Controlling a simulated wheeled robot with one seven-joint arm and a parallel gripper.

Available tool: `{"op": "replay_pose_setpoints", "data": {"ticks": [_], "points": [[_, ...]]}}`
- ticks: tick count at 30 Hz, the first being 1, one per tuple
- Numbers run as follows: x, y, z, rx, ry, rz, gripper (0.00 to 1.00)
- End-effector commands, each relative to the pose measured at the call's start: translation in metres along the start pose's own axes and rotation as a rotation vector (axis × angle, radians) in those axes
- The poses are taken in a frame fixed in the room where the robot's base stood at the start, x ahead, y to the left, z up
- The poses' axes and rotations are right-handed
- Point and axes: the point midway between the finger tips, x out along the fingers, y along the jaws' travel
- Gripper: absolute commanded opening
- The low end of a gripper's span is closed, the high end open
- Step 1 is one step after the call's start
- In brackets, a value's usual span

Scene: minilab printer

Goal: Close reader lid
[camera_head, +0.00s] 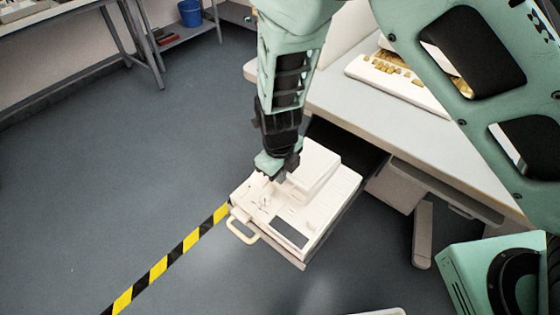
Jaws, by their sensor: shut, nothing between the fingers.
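The reader (320,208) is a white boxy device with a dark panel on its near side. A raised white block (318,165) stands at its back; I cannot tell for sure whether this is the lid, or how far the lid is open. My gripper (277,176) points down over the back left part of the reader, just left of the raised block. It is shut and holds nothing. The gripper and forearm hide part of the reader's back left side. I cannot tell whether the fingertips touch it.
A cream handle (243,232) juts out at the reader's front left. A grey-white bench (350,95) with a keyboard (400,80) stands at the right and back. Open floor with yellow-black tape (160,268) lies to the left. A blue bucket (190,13) sits far back.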

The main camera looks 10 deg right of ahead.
Motion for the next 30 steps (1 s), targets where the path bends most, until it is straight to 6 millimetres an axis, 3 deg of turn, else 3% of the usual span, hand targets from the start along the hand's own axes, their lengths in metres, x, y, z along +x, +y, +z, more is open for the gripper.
{"op": "replay_pose_setpoints", "data": {"ticks": [4, 16, 24, 30], "points": [[0.009, 0.000, 0.000, 0.000, -0.001, 0.001, 0.00], [0.012, 0.001, 0.000, -0.001, 0.000, 0.000, 0.00], [0.037, 0.007, -0.001, -0.001, 0.002, 0.000, 0.00], [0.042, 0.008, 0.000, -0.001, 0.000, 0.000, 0.00]]}}
